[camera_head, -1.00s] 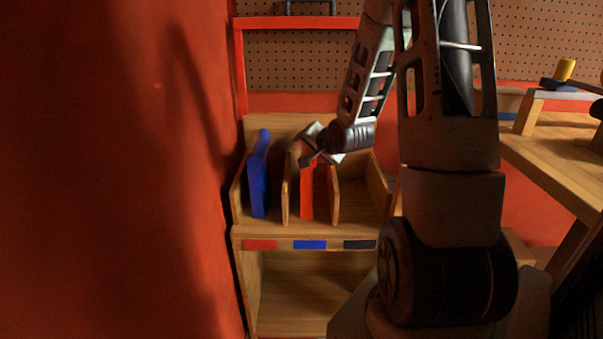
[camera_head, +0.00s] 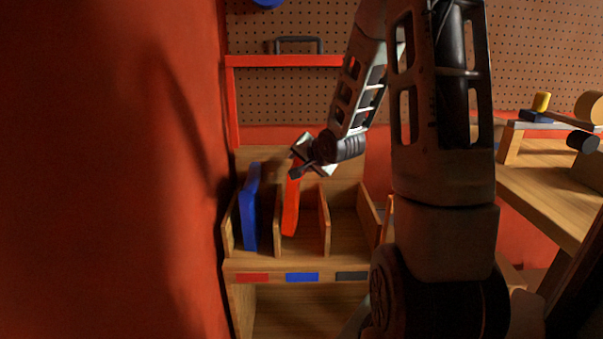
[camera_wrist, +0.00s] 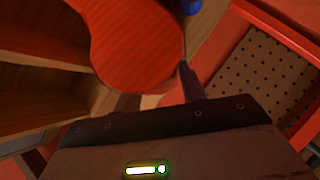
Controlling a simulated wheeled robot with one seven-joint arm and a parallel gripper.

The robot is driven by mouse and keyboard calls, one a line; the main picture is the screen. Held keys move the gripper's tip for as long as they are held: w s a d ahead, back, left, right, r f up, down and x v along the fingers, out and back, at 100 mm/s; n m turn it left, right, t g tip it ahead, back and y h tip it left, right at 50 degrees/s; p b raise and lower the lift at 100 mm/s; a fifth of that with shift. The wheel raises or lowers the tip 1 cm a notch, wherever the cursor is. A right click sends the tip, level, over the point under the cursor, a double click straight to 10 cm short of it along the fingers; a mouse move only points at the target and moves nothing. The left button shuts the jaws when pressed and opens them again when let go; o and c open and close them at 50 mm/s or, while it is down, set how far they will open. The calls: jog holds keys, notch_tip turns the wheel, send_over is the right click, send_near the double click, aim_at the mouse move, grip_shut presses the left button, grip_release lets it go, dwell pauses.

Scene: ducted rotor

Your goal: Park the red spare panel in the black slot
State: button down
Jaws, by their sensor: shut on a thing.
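The red panel (camera_head: 291,212) is in the middle compartment of the wooden rack, above the blue label, slightly tilted, its lower edge raised off the floor. My gripper (camera_head: 301,168) is shut on its top end. In the wrist view the red panel (camera_wrist: 140,45) fills the space in front of my gripper (camera_wrist: 158,92); the grip itself is partly hidden. The black-labelled slot (camera_head: 346,222) is the right compartment and looks empty. Its black label (camera_head: 352,275) is on the front edge, partly beside my arm.
A blue panel (camera_head: 250,210) stands in the left compartment, above the red label (camera_head: 252,278). A wooden divider (camera_head: 325,225) separates the middle and right compartments. A red wall is close on the left. A wooden bench (camera_head: 545,190) with small parts is at right.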

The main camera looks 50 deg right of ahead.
jog(key=r+p, duration=0.1)
jog(key=r, duration=0.3)
jog(key=shift+d+r, duration=0.1)
jog(key=shift+d, duration=0.1)
jog(key=s+d+n+p, duration=0.2)
jog(key=s+d+p, duration=0.2)
jog(key=s+d, duration=0.55)
notch_tip(320, 180, down, 10)
jog(key=b, duration=0.4)
jog(key=shift+s+a+r, duration=0.25)
jog(key=shift+s+a, duration=0.05)
jog(key=shift+s, duration=0.1)
jog(key=shift+f+b, duration=0.1)
jog(key=shift+b, duration=0.2)
jog(key=c, duration=0.8)
grip_release()
jog(key=shift+c, duration=0.2)
